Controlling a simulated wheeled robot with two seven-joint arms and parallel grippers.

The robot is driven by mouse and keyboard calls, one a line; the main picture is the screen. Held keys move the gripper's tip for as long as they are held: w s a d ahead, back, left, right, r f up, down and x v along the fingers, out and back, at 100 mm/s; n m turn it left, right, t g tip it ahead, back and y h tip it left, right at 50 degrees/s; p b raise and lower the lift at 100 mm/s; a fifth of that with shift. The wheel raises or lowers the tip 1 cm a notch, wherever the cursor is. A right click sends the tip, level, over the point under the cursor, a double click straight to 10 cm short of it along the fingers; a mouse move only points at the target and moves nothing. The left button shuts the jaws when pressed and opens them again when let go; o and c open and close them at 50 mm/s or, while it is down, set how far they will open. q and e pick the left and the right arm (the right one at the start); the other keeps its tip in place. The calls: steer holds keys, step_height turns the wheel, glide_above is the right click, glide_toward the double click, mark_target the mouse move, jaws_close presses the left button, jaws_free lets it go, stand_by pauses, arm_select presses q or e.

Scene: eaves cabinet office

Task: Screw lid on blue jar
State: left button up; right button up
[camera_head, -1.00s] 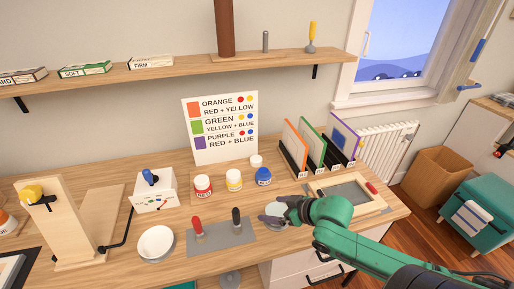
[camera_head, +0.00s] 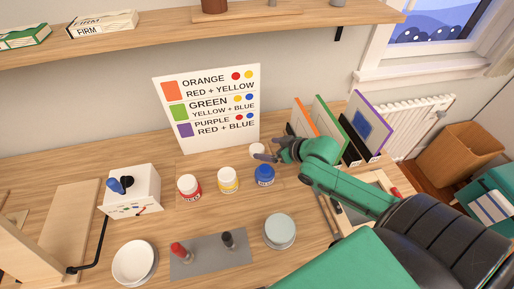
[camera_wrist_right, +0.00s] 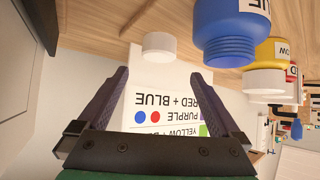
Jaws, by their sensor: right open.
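The blue jar (camera_head: 264,176) stands upright on the desk, at the right end of the row of paint jars. Its threaded neck is bare in the right wrist view (camera_wrist_right: 231,50). A loose white lid (camera_head: 257,150) lies on the desk just behind the blue jar. In the upside-down right wrist view the lid (camera_wrist_right: 160,45) is ahead of the fingertips, roughly centred between them and apart from them. My right gripper (camera_head: 262,151) is open and empty, close to the lid and behind the blue jar. My left gripper is not in view.
The yellow jar (camera_head: 228,180) and red jar (camera_head: 189,187) stand left of the blue jar with white lids on. The colour chart (camera_head: 212,110) stands behind, the panel rack (camera_head: 352,155) to the right. A grey-green round dish (camera_head: 280,230) is in front.

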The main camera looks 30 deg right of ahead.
mark_target(257, 148)
steer(key=x, duration=0.7)
steer(key=shift+d+f, duration=0.2)
steer(key=shift+f, duration=0.05)
steer(key=shift+w+a+f, duration=0.15)
steer(key=shift+a+f, duration=0.05)
steer(key=shift+f, duration=0.05)
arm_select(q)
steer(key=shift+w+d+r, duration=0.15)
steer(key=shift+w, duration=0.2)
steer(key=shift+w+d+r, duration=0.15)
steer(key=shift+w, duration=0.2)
arm_select(e)
steer(key=c, duration=1.4)
steer(key=shift+o, duration=0.2)
